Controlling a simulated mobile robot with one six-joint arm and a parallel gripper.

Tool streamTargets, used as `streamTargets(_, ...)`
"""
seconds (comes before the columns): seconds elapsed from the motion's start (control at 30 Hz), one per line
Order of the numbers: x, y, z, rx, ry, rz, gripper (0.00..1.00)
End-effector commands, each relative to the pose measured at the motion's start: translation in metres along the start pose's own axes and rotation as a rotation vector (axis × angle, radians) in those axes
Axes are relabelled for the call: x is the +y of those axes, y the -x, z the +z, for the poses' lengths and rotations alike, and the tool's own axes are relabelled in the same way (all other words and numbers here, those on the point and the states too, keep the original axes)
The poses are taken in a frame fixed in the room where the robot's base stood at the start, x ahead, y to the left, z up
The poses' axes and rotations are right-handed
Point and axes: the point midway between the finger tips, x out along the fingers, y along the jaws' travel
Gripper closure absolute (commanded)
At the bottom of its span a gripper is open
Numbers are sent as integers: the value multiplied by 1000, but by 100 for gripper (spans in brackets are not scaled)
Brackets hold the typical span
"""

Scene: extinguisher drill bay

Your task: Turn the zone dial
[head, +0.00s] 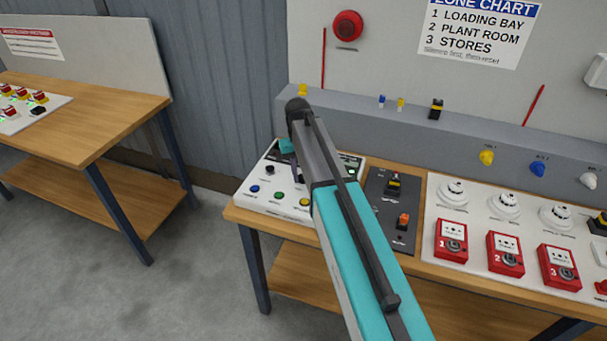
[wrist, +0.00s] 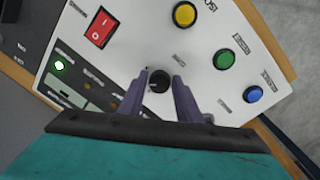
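A small round black dial (wrist: 159,80) stands on the white sloped control panel (head: 273,208); I cannot read its label. In the wrist view it lies between the tips of my gripper (wrist: 162,77), close to the left finger and with a thin gap to the right one. The purple-grey fingers are apart, and I see no clear grip. In the head view my gripper (head: 297,170) is over the panel and its arm hides the dial. A second dark knob (head: 270,170) sits to the left of my gripper on the same panel.
The panel also carries blue (wrist: 253,94), green (wrist: 223,59) and yellow (wrist: 184,14) buttons, a red rocker switch (wrist: 100,27) and a lit green lamp (wrist: 59,65). A dark switch plate (head: 386,222) and red call points (head: 451,240) are to the right.

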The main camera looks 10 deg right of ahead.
Motion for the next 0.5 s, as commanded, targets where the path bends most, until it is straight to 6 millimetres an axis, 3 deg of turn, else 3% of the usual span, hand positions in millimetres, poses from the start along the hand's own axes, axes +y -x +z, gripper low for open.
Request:
streamTargets(0.07, 0, 0, 0, 0, -1, 0, 54)
streamTargets(0.5, -1, 4, -1, 3, 0, -2, 54)
